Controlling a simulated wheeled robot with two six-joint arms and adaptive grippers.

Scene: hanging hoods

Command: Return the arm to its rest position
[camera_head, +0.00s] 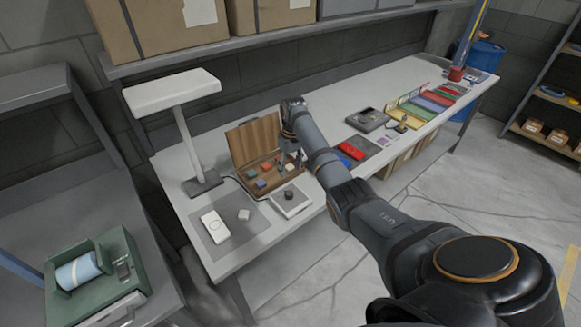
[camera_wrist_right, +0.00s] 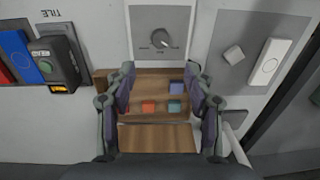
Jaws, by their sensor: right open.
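My right arm (camera_head: 390,222) reaches from the lower right over the long workbench (camera_head: 255,245). My right gripper (camera_head: 292,160) hangs above the open wooden box (camera_head: 244,147); the arm partly hides it in the head view. In the right wrist view the gripper (camera_wrist_right: 160,95) has its two fingers wide apart, with nothing between them. Below the fingers lie small red, orange, green and blue blocks in the box (camera_wrist_right: 150,131). My left gripper is not in view.
A dial device (camera_head: 291,200), a white switch box (camera_head: 215,226) and a small grey cube (camera_head: 244,214) lie in front of the box. A white lamp (camera_head: 185,140) stands left of it. A shelf with cardboard boxes (camera_head: 160,25) hangs above the bench.

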